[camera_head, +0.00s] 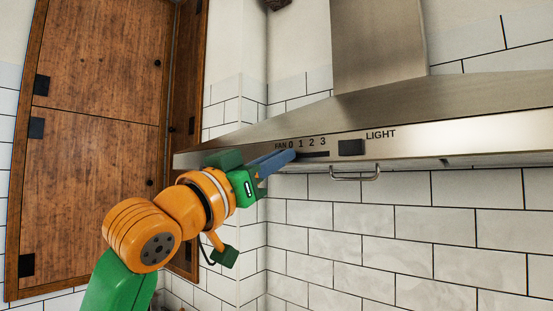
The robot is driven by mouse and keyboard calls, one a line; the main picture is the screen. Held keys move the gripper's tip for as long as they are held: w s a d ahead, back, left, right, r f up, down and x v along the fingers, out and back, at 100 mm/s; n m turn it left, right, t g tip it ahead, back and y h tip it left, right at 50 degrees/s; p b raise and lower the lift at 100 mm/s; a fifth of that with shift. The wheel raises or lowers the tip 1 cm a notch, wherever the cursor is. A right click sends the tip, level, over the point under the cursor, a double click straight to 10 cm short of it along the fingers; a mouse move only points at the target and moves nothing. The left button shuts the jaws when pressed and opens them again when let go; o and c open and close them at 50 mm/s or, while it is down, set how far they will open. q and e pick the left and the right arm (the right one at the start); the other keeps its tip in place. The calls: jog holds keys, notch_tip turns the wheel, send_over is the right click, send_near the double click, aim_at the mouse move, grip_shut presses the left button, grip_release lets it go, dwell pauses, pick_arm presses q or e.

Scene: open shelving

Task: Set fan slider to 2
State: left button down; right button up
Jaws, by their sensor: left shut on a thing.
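The range hood (440,128) has a front panel with the word FAN and the marks 0, 1, 2 and 3. Below the marks runs a dark fan slider slot (316,154). My left gripper (289,156) reaches up from the lower left, its blue fingers shut on the fan slider's knob at the slot's left end, by the 0 mark. The fingers hide the knob itself. The slot to the right, under 1, 2 and 3, is bare. My right gripper is not in view.
A dark square light button (351,148) sits right of the slot, beside the word LIGHT. A metal rail handle (356,177) hangs below the panel. A wooden cabinet (95,110) stands at the left. White wall tiles (400,225) lie behind, with free room below the hood.

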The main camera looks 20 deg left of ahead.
aim_at(313, 150)
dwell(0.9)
pick_arm(q)
jog(key=d, duration=0.1)
jog(key=s+d+b, duration=0.1)
jog(key=d, duration=0.1)
jog(key=shift+f, duration=0.1)
jog(key=shift+s+d, duration=0.25)
jog(key=shift+d, duration=0.25)
jog(key=shift+a, duration=0.1)
jog(key=c, duration=1.1)
grip_release()
jog(key=shift+w, duration=0.1)
jog(key=shift+o, duration=1.1)
jog(key=shift+w, duration=0.1)
